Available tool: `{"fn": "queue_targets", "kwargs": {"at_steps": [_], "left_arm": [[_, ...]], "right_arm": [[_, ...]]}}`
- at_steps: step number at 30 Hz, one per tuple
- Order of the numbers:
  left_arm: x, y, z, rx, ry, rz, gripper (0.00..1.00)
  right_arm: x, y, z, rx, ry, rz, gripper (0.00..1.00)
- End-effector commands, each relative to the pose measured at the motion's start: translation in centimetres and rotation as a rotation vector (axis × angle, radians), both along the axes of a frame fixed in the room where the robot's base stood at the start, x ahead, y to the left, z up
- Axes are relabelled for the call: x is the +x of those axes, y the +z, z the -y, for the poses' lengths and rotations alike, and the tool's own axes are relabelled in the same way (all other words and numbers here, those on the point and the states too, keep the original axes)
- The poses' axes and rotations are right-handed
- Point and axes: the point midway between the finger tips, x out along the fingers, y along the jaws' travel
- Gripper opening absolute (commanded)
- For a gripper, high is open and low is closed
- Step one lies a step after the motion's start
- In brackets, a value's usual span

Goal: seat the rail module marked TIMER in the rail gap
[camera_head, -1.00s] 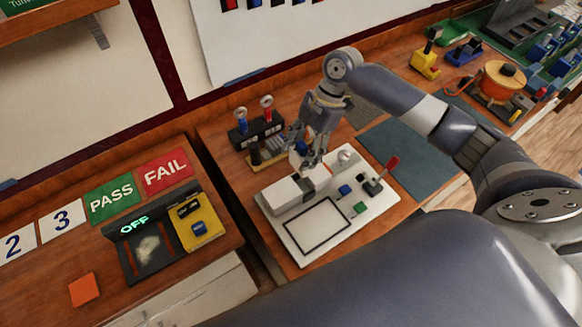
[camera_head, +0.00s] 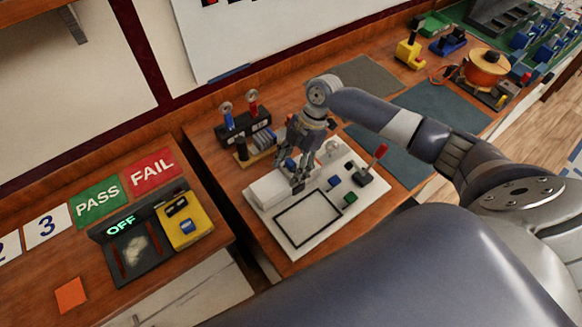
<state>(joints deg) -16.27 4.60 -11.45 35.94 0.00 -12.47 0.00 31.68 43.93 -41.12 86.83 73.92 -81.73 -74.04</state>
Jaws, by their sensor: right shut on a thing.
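A white board (camera_head: 318,228) on the wooden bench carries a short row of white rail modules (camera_head: 268,188) along its back edge. My right gripper (camera_head: 297,186) points down at the right end of that row. It is shut on a small module, mostly hidden by the fingers, that seems to be at rail height. I cannot read a TIMER mark, and the rail gap is hidden behind the gripper. I cannot tell whether the module is in the gap or just above it. My left gripper is not in view.
The board also has a black-outlined rectangle, small blue and green blocks and a red-handled lever (camera_head: 370,170). Behind stands a black holder (camera_head: 243,130) with red and blue tools. A tester reading OFF (camera_head: 130,247) is on the left bench, across a gap. Mats lie at the right.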

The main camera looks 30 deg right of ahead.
Motion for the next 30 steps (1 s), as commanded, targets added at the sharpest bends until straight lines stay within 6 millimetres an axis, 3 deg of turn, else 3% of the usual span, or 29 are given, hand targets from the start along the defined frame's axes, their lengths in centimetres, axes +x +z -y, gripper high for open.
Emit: {"fn": "queue_targets", "kwargs": {"at_steps": [5,6,8,22,30], "left_arm": [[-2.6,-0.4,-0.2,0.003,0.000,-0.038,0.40],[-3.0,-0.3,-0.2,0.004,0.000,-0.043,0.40],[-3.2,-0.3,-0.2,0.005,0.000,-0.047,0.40],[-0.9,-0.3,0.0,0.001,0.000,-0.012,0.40],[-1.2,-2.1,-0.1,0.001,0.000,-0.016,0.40]], "right_arm": [[0.0,-0.3,0.0,0.000,0.000,0.000,0.26],[0.0,-0.2,0.0,0.000,0.000,0.000,0.60],[0.0,-0.2,0.0,0.000,0.000,0.000,0.73],[0.1,0.5,0.2,0.000,-0.001,0.003,0.73],[0.4,5.1,2.3,-0.001,-0.001,0.005,0.73]]}}
